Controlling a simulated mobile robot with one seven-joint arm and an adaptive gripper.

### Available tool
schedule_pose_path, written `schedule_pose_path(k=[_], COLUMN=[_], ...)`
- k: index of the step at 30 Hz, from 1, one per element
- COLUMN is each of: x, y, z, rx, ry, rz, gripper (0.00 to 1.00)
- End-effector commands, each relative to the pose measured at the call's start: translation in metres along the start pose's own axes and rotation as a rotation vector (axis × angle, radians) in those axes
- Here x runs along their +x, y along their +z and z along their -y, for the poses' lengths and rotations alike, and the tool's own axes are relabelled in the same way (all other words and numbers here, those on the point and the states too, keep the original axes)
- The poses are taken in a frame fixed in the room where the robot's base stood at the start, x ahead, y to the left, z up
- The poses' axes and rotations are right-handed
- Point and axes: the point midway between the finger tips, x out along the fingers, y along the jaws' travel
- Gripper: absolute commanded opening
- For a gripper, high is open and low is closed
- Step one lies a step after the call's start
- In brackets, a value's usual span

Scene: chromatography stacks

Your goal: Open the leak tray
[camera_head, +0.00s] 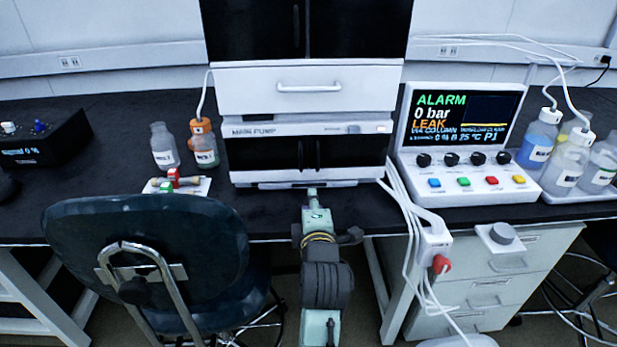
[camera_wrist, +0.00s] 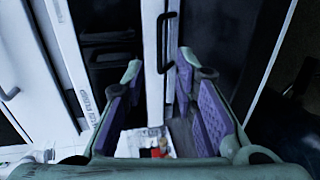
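The leak tray (camera_head: 268,184) is the low white strip at the foot of the main pump unit (camera_head: 245,161). It looks pushed in, and my gripper hides part of it. In the wrist view the scene is turned sideways, and the tray front (camera_wrist: 153,85) is a narrow white strip with a black bar handle (camera_wrist: 161,40). My gripper (camera_wrist: 159,64) is open, with its purple-padded fingers apart on either side of this strip. The handle is close to the fingertips, nearer the right one; I cannot tell whether they touch. In the head view my gripper (camera_head: 312,190) is in front of the tray.
A white drawer (camera_head: 245,91) sits above the pump. A chair (camera_head: 150,235) stands at the left front. A control panel (camera_head: 465,190) reading ALARM and LEAK is to the right, with white cables (camera_head: 405,225) hanging beside it. Bottles (camera_head: 163,150) stand left of the stack.

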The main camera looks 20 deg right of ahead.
Motion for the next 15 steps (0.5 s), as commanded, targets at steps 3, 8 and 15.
schedule_pose_path(k=[3, 8, 15], x=[0.017, 0.049, 0.087], y=[0.000, -0.001, -0.001], z=[-0.001, -0.002, -0.002], rx=[0.000, 0.000, 0.000], ry=[-0.003, -0.002, -0.002], rz=[-0.001, -0.002, -0.001], gripper=[0.26, 0.26, 0.26])
